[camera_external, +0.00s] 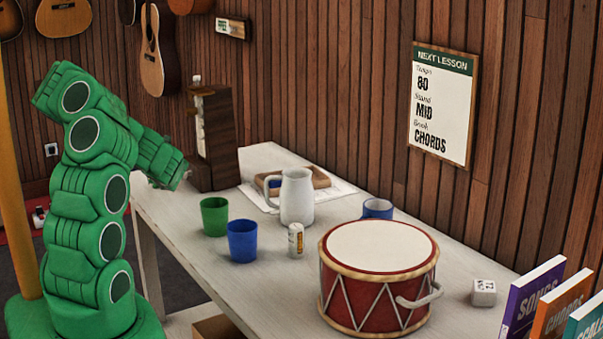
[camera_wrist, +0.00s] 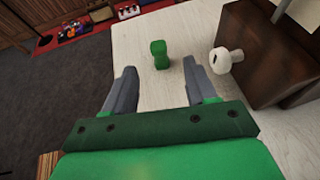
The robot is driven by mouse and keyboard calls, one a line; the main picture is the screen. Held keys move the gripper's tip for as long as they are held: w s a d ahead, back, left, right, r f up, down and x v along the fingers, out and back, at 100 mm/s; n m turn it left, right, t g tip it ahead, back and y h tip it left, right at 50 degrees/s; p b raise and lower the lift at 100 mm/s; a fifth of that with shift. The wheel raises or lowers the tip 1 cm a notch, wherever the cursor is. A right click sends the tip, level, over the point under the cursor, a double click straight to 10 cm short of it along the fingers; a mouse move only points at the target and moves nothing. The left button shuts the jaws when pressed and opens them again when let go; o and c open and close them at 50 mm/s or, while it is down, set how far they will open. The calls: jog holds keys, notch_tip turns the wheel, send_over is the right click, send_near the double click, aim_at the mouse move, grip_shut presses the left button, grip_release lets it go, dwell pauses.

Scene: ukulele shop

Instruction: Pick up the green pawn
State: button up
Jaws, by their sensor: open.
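In the wrist view the small green pawn (camera_wrist: 160,54) stands upright on the pale table (camera_wrist: 139,37). My gripper (camera_wrist: 159,66) is open, with its two grey fingers apart and nothing between them. I cannot tell the height of the fingers above the table. In the external view my green arm reaches over the table's left end, and my gripper (camera_external: 166,180) points down to the right there. The pawn cannot be made out in that view.
A dark brown wooden box (camera_wrist: 265,50) with a white knob (camera_wrist: 226,60) stands close right of the pawn. Green cup (camera_external: 215,216), blue cup (camera_external: 242,241), white pitcher (camera_external: 297,197) and red drum (camera_external: 368,290) stand further along the table. The table edge is left of the pawn.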

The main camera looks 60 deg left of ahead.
jog(key=shift+x, duration=3.8)
jog(key=shift+s, duration=0.2)
grip_shut()
jog(key=shift+r, duration=0.15)
notch_tip(320, 180, up, 10)
